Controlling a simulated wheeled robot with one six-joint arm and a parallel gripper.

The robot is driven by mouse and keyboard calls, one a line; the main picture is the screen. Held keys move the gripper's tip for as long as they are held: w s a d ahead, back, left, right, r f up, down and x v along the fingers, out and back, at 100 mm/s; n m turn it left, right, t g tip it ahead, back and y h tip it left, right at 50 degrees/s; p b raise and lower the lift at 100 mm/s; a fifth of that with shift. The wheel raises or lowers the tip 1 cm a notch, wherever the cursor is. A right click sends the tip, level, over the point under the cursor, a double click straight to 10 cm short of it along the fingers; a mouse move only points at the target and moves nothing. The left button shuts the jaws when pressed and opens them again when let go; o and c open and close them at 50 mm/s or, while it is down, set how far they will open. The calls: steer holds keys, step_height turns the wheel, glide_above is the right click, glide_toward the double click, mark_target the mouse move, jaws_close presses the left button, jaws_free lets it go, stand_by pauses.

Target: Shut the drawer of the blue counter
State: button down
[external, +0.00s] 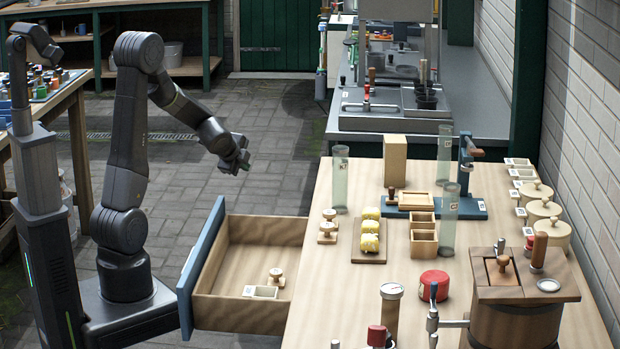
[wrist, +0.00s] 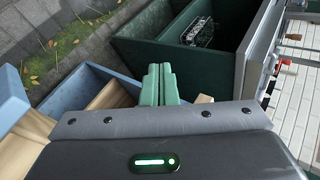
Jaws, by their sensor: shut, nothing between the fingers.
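The drawer (external: 247,258) stands pulled out from the left side of the wooden-topped counter (external: 320,285). Its blue front panel (external: 200,265) faces left, toward my base. Inside lie a small wooden knobbed piece (external: 276,277) and a small pale tray (external: 260,291). My gripper (external: 240,166) is shut and empty, in the air above and beyond the drawer's far end, apart from it. In the wrist view, the shut fingers (wrist: 158,84) point forward, with a blue panel (wrist: 88,88) and wooden parts to their left. I cannot tell which part of the drawer these are.
On the counter top stand glass tubes (external: 340,178), a wooden block (external: 395,160), a board with yellow lumps (external: 369,250) and a wooden churn (external: 515,320). A grey bench (external: 480,118) is behind. The paved floor (external: 285,125) beyond the drawer is clear.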

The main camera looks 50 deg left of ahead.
step_height(320, 180, up, 8)
steer(key=f, duration=0.1)
steer(key=s+a+f+n+g+h+b, duration=0.1)
steer(key=s+f+n+g+h, duration=0.15)
steer(key=s+n, duration=0.4)
steer(key=s+a+f+n+g+h+b, duration=0.1)
steer(key=s+f+n+g+h, duration=0.2)
steer(key=s+n, duration=0.35)
steer(key=s+a+f+n+g+h, duration=0.1)
steer(key=s+a+f+n+h, duration=0.15)
steer(key=s+f+n, duration=0.4)
steer(key=s+a+r+n+t+h+b, duration=0.1)
steer(key=s+r+n+t+h, duration=0.4)
steer(key=n, duration=0.6)
steer(key=s+a+r+n+t+h+b, duration=0.1)
steer(key=s+r+n+t+h+b, duration=0.2)
steer(key=r+n+t, duration=0.45)
step_height(320, 180, down, 22)
steer(key=w+d+n+g+h+p, duration=0.1)
steer(key=n+g, duration=0.1)
steer(key=x, duration=1.3)
steer(key=shift+w+d, duration=0.15)
steer(key=shift+w, duration=0.1)
